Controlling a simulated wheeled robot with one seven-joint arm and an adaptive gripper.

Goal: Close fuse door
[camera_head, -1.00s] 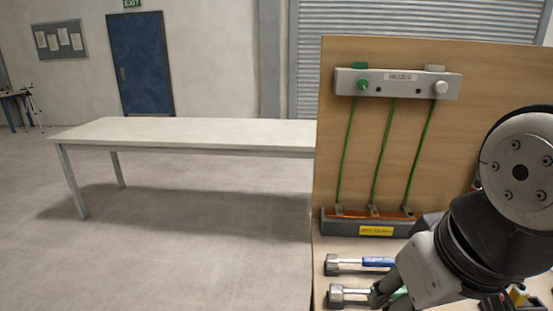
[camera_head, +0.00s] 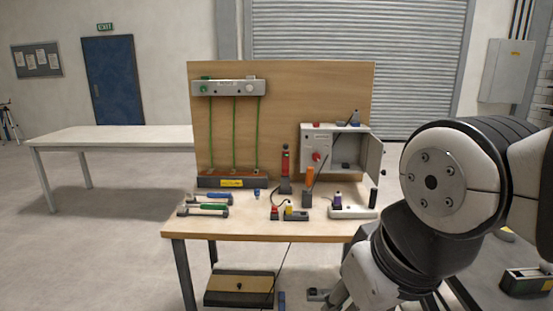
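A light grey fuse box (camera_head: 318,157) stands at the back right of the wooden workbench, against the upright board. Its front shows a red knob and a dark open compartment. Its fuse door (camera_head: 374,158) stands open, swung out at the right side of the box. My gripper (camera_head: 338,298) is low at the bottom of the view, below and in front of the bench edge, apart from the door. Its fingers are mostly hidden by my arm and cut off by the frame, so its opening does not show.
A white tray (camera_head: 352,212) sits in front of the fuse box. A case (camera_head: 240,288) lies on the floor below. Free floor lies left.

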